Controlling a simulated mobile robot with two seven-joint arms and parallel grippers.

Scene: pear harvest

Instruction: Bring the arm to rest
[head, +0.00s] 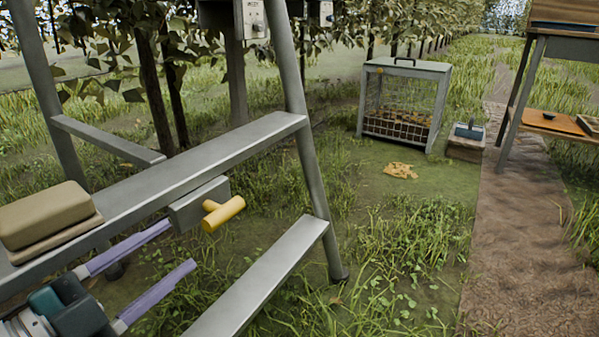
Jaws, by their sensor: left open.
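My left gripper (182,247) comes in at the lower left. Its two long purple fingers are spread apart, with nothing between them. The fingers point up and to the right, in front of a grey metal ladder (190,168). The upper finger's tip is close to a grey block with a yellow T-shaped handle (222,213) at the ladder's step; I cannot tell whether they touch. My right gripper is not in view.
A tan padded block (45,215) sits on the ladder step at left. A wire-sided crate (404,103) stands on the grass beyond, near a small box (466,141) and a table (560,40). A dirt path (525,235) runs along the right.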

